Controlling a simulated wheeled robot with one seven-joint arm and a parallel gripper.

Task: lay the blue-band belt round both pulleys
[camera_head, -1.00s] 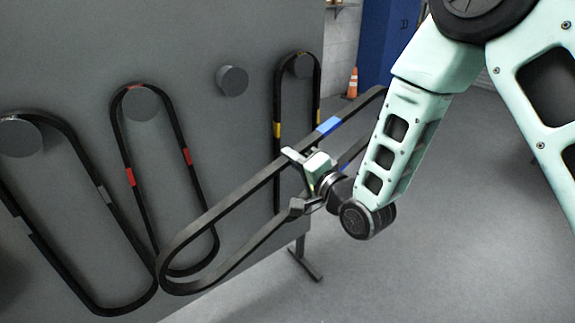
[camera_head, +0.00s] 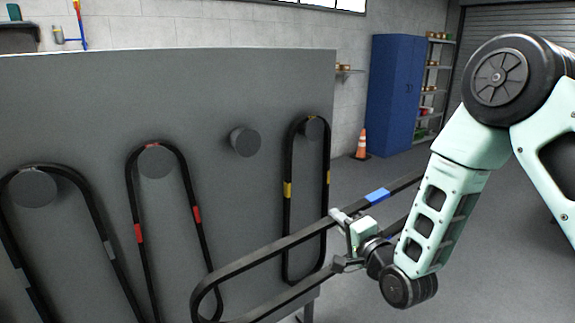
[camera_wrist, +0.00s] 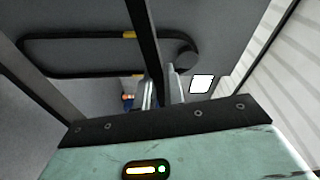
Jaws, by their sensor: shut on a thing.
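The blue-band belt is a long black loop with a blue band (camera_head: 377,195), held in front of the grey board. My gripper (camera_head: 342,217) is shut on its upper run, just left of the blue band. The loop's rounded left end hangs toward the lower middle of the head view; its right end is hidden behind my arm. In the wrist view the belt (camera_wrist: 143,35) runs between the closed fingers (camera_wrist: 160,92). The two pulleys are not visible in either view.
On the grey board (camera_head: 90,100) hang a grey-band belt (camera_head: 85,205), a red-band belt (camera_head: 190,185) and a yellow-band belt (camera_head: 288,165). One round peg (camera_head: 245,142) is bare. An orange cone (camera_head: 361,145) and a blue cabinet (camera_head: 392,95) stand behind. The floor at right is clear.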

